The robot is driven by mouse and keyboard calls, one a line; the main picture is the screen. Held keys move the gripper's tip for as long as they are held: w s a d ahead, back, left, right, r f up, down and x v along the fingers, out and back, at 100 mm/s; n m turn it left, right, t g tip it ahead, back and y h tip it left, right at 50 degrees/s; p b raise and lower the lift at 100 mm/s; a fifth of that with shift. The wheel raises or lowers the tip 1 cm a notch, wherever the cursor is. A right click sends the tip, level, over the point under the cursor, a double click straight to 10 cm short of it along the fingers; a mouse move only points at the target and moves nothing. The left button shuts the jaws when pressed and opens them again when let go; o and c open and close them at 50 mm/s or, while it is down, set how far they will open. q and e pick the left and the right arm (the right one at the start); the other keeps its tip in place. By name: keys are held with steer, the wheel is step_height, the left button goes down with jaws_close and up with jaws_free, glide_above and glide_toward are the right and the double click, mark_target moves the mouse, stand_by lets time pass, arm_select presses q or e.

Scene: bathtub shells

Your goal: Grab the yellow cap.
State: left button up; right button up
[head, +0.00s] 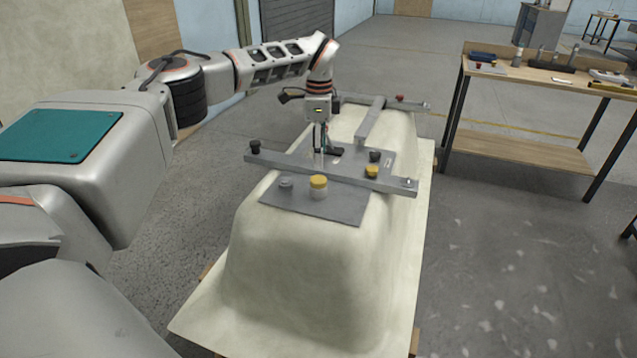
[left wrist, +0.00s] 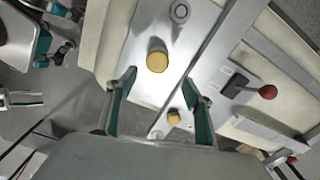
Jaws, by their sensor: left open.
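A round yellow cap (head: 319,181) sits on a small pale jar on the grey plate at the near end of the tub shell. In the left wrist view a round yellow cap (left wrist: 157,62) lies just beyond the fingertips, roughly centred between them. A smaller yellow piece (head: 372,172) is on the right by the crossbar; a small yellow piece also shows lower in the wrist view (left wrist: 173,117). My left gripper (head: 324,148) points down, open and empty, above the shell and behind the jar in the head view. My right gripper is not seen.
The upturned pale tub shell (head: 300,270) carries a grey crossbar (head: 290,166) with dark end knobs. A grey round piece (head: 286,184) stands left of the jar. A red knob (left wrist: 268,92) shows right in the wrist view. A workbench (head: 540,72) stands at right.

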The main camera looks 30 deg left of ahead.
mark_target(319, 179)
arm_select(q)
steer(key=shift+a+f, duration=0.2)
steer(key=shift+f, duration=0.15)
steer(key=f, duration=0.7)
steer(key=shift+s+d+b, duration=0.2)
steer(key=shift+d+b, duration=0.15)
steer(key=shift+b, duration=0.05)
steer(key=shift+r, duration=0.1)
steer(key=c, duration=1.2)
